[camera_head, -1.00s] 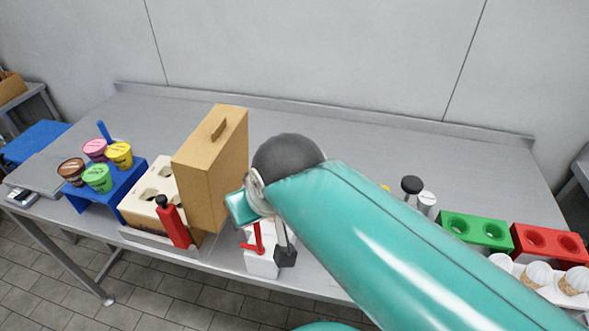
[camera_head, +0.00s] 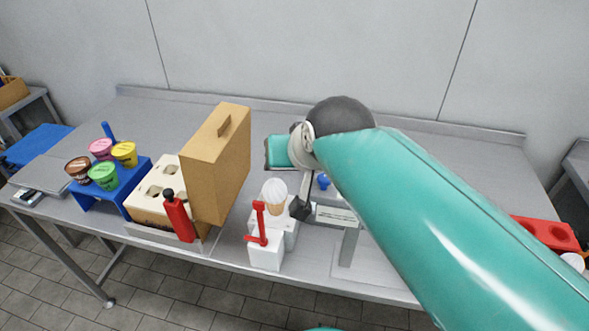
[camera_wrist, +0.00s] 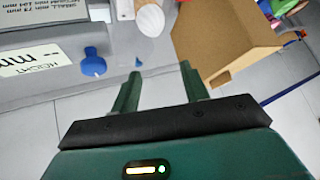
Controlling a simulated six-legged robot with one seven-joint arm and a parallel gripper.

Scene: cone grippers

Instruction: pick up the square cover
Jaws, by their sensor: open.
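The square cover (camera_head: 218,160) is a tan box with a small handle on its upper face. It stands upright beside the cream holder block, left of my arm in the head view.
A cream block with holes (camera_head: 150,192) and a red bottle (camera_head: 180,216) stand beside the cover. An ice cream cone (camera_head: 274,196) stands by a red-levered white device (camera_head: 265,250). A labelled gauge with a blue knob (camera_wrist: 93,63) is near. The table behind is clear.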

